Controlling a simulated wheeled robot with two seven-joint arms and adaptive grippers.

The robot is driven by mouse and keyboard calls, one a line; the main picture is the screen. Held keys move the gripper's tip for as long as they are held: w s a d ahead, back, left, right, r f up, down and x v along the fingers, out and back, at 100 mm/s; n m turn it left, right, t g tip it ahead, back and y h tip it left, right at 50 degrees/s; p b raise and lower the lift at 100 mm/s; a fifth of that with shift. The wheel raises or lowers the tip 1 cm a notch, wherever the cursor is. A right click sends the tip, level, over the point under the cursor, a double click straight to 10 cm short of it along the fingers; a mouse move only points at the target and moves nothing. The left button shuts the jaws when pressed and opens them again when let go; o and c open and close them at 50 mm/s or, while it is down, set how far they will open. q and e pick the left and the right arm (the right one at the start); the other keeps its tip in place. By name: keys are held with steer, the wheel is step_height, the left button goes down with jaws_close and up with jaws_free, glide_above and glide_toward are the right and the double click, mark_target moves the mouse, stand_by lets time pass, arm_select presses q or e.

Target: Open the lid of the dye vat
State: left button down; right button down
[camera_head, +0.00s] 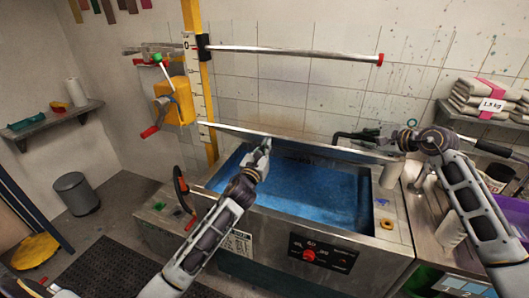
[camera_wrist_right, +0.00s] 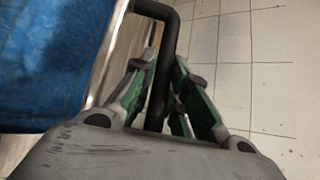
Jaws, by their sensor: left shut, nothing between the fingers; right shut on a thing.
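The dye vat (camera_head: 375,246) is a steel tub with blue liquid (camera_head: 300,185) showing inside. Its lid (camera_head: 300,140) stands raised along the back of the vat, seen nearly edge-on as a thin metal strip. A black bar handle (camera_head: 345,136) sits at the lid's right part. My right gripper (camera_head: 384,136) is shut on this handle; in the right wrist view the black handle (camera_wrist_right: 168,45) passes between the green-padded fingers (camera_wrist_right: 168,85). My left gripper (camera_head: 264,150) is shut and empty, over the back of the vat close to the lid; whether it touches the lid is unclear.
A yellow post (camera_head: 198,75) with a yellow crank box (camera_head: 174,100) stands behind the vat's left side. A horizontal metal bar (camera_head: 290,51) extends above the vat. Stacked packs (camera_head: 485,100) lie on the right shelf. A grey bin (camera_head: 76,193) stands on the left floor.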

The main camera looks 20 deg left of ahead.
steer(key=shift+s+a+f+g, duration=0.15)
steer(key=shift+s+a+f, duration=0.05)
steer(key=shift+f, duration=0.3)
steer(key=shift+s+a+f+g, duration=0.15)
steer(key=shift+s+f, duration=0.05)
steer(key=shift+f, duration=0.25)
steer(key=c, duration=1.4)
jaws_free()
steer(key=shift+d, duration=0.3)
steer(key=shift+w+r+v, duration=0.1)
steer(key=shift+r+v, duration=0.1)
steer(key=shift+v, duration=1.85)
steer(key=shift+w+r+v, duration=0.1)
steer(key=shift+r+v, duration=0.05)
steer(key=shift+v, duration=1.95)
steer(key=shift+w+r+v, duration=0.1)
steer(key=shift+r+v, duration=0.1)
steer(key=shift+v, duration=1.85)
steer(key=shift+r, duration=0.1)
